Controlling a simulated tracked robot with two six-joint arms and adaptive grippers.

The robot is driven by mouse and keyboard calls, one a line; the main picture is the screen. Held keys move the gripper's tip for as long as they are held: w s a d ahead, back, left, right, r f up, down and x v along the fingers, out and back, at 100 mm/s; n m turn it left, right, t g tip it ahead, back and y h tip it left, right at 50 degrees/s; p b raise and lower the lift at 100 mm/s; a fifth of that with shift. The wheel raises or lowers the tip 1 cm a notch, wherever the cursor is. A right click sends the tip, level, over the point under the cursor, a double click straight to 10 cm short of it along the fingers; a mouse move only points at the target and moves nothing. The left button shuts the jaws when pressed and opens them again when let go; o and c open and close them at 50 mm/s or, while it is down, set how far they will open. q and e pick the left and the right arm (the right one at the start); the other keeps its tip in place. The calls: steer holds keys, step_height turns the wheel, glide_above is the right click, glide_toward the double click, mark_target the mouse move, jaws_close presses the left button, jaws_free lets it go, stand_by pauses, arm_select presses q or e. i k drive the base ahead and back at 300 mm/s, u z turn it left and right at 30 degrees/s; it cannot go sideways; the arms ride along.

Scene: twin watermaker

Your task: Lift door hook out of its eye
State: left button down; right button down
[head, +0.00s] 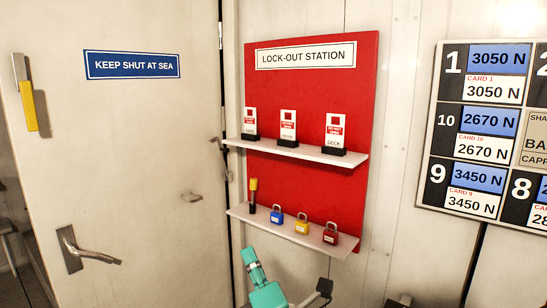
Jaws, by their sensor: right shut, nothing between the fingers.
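The white door (130,150) fills the left of the head view and bears a blue "KEEP SHUT AT SEA" sign (132,65). A bar with a yellow grip (34,106) hangs from a metal plate at the door's upper left; it may be the door hook, but I cannot tell whether it sits in an eye. A small metal fitting (190,197) sticks out from the door's right part. My right gripper (250,260), teal, shows at the bottom middle, shut and empty. It is below the lock-out shelves and well apart from the yellow grip. My left gripper is out of view.
A lever handle (85,250) sticks out low on the door. A red lock-out board (310,190) has two shelves (297,150) with tags, padlocks and a yellow-topped tool (253,194). A card board (485,130) hangs at right. The space before the door looks clear.

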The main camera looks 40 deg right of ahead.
mark_target(226, 149)
steer(key=z, duration=0.35)
steer(key=i, duration=1.65)
steer(key=z, duration=0.05)
